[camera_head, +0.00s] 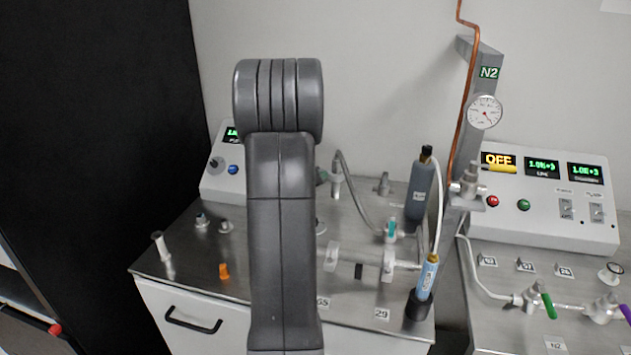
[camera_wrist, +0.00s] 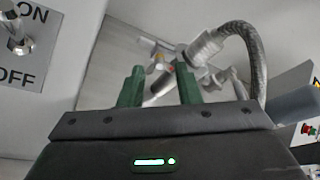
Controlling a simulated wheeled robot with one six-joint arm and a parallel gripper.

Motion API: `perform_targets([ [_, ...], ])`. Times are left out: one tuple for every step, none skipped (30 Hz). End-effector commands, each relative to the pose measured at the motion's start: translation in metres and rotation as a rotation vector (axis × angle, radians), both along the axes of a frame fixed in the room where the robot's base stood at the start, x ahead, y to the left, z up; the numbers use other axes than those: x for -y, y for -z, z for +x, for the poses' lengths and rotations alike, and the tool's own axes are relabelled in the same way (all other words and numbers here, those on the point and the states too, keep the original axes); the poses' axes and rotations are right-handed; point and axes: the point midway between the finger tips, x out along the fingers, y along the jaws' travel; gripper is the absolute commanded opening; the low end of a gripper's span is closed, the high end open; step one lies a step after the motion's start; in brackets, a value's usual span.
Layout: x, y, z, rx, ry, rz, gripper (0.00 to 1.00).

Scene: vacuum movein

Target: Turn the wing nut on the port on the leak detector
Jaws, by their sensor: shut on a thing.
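My gripper (camera_wrist: 158,76) shows in the wrist view as two green fingers with a pale metal piece (camera_wrist: 160,88) between them. This piece looks like the wing nut, and the fingers are shut on it. Its shape is mostly hidden by the fingers. A silver fitting (camera_wrist: 205,48) with a grey ribbed hose lies just behind and to the right of the fingers. In the head view my arm hides the gripper and the wing nut. A light box with a green display (camera_head: 215,175), possibly the leak detector, stands partly behind my arm.
The steel bench top (camera_head: 185,262) holds several small fittings and an orange piece (camera_head: 224,271). A grey hose (camera_head: 352,195) runs behind my arm to the right. A dark cylinder (camera_head: 419,192) and a blue-labelled tube (camera_head: 427,278) stand farther right. A control box (camera_head: 540,215) is at far right.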

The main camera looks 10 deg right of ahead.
Motion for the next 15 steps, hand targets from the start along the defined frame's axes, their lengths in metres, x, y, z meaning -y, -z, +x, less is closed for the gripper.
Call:
perform_targets([
  [0.0005,0.0024,0.0000,0.007,0.001,0.011,0.08],
  [0.0006,0.0031,0.0000,0.011,0.001,0.022,0.08],
  [0.0008,0.0036,-0.0001,0.017,0.001,0.037,0.08],
  [0.0011,0.0036,-0.0002,0.024,0.001,0.049,0.08],
  [0.0013,0.0041,-0.0002,0.030,0.001,0.063,0.08],
  [0.0018,0.0047,-0.0003,0.039,0.002,0.084,0.08],
  [0.0019,0.0051,-0.0004,0.046,0.001,0.101,0.08],
  [0.0023,0.0051,-0.0005,0.055,0.002,0.119,0.08],
  [0.0024,0.0060,-0.0005,0.066,0.001,0.146,0.08],
  [0.0026,0.0060,-0.0005,0.076,0.001,0.166,0.08],
  [0.0028,0.0063,-0.0007,0.085,0.001,0.189,0.08],
  [0.0030,0.0070,-0.0008,0.098,0.001,0.219,0.08],
  [0.0032,0.0070,-0.0011,0.107,0.001,0.241,0.08],
  [0.0036,0.0076,-0.0012,0.117,0.002,0.264,0.08],
  [0.0042,0.0073,-0.0015,0.131,0.002,0.296,0.08],
])
